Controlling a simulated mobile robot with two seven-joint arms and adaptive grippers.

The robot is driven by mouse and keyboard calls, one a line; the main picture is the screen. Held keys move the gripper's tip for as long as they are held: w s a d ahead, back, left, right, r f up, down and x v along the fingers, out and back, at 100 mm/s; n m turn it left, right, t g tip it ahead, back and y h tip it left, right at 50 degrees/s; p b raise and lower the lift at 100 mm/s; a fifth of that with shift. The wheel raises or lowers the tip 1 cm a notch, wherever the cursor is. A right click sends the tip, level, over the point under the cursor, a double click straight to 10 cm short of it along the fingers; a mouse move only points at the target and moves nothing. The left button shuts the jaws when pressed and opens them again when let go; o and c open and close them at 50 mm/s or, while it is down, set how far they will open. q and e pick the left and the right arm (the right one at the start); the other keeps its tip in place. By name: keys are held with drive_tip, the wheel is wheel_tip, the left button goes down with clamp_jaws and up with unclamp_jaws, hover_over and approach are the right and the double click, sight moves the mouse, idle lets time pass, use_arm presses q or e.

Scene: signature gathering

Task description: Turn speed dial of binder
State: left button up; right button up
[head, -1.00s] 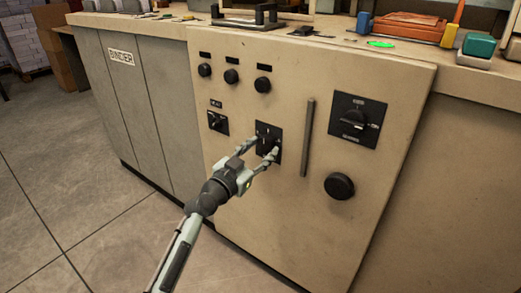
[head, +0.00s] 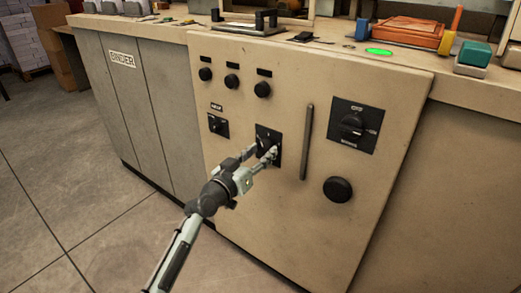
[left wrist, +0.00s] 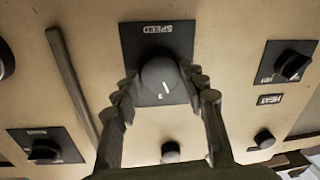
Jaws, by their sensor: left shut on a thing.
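The binder (head: 222,180) is a beige machine with a panel of black knobs. Its speed dial (left wrist: 162,80) is a round black knob with a white pointer mark, on a black plate lettered SPEED (left wrist: 156,29), upside down in the left wrist view. In the head view the dial's plate (head: 277,160) is in the middle of the panel, partly covered by my fingers. My left gripper (head: 263,153) is shut on the speed dial, with one finger on each side of it. It also shows in the left wrist view (left wrist: 164,97). My right gripper is not in view.
A vertical handle (head: 307,142) stands just right of the dial. A large rotary switch (head: 353,125) and a round knob (head: 338,189) are further right. The heat switch (head: 218,125) is to the left, with several small knobs above. Grey floor (head: 60,190) is open at left.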

use_arm(q)
drive_tip(key=n+p, duration=0.1)
drive_tip(key=n, duration=0.2)
drive_tip(key=shift+n, duration=0.3)
drive_tip(key=shift+n+g+p, duration=0.4)
drive_tip(key=shift+n+p, duration=0.15)
drive_tip(key=shift+n, duration=1.15)
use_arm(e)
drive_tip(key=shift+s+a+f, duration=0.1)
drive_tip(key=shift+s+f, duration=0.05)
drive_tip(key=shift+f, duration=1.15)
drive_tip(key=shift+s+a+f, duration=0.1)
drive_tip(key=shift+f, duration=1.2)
use_arm(q)
drive_tip(key=shift+h, duration=0.3)
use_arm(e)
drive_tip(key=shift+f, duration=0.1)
use_arm(q)
drive_tip(key=o, duration=1.2)
drive_tip(key=shift+c, duration=0.2)
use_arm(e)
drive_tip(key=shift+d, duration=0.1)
use_arm(q)
drive_tip(key=shift+a, duration=0.1)
drive_tip(key=v, duration=1.2)
